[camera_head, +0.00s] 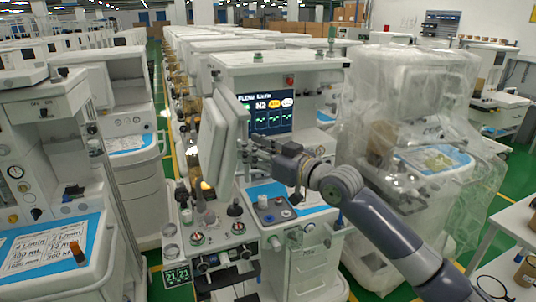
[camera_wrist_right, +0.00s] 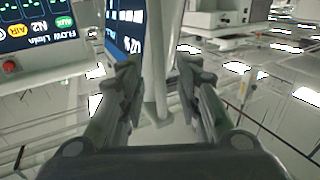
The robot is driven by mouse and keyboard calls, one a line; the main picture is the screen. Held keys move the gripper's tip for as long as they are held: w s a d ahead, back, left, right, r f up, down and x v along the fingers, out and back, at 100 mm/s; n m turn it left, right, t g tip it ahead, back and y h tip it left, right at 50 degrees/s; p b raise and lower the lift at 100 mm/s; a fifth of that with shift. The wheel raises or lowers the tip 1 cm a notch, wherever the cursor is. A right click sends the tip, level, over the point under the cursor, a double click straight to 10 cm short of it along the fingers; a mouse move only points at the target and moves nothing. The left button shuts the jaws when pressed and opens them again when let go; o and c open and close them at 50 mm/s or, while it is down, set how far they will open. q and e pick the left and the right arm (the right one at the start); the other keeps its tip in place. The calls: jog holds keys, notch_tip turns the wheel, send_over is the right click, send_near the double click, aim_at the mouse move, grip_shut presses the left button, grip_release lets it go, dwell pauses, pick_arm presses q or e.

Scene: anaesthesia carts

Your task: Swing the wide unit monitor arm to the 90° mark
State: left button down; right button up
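The wide unit (camera_head: 300,75) stands mid-picture in the head view, with a lit "FLOW" screen (camera_head: 268,110) on its front. Its white monitor (camera_head: 222,140) hangs on an arm in front of the unit, turned nearly edge-on to the head camera. My right gripper (camera_head: 256,146) is beside the monitor's right edge. In the right wrist view my right gripper (camera_wrist_right: 157,80) has its fingers apart, with a pale upright bar (camera_wrist_right: 165,50) between or just beyond them; contact cannot be told. No 90° mark can be made out. My left gripper is not in view.
A plastic-wrapped unit (camera_head: 410,110) stands close on the right, behind my right arm. Another cart (camera_head: 50,170) stands at the left. Knobs and gauges (camera_head: 205,225) sit below the monitor. A white table (camera_head: 510,225) is at the right edge.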

jog(key=v, duration=1.1)
jog(key=shift+s, duration=0.2)
jog(key=shift+d, duration=0.1)
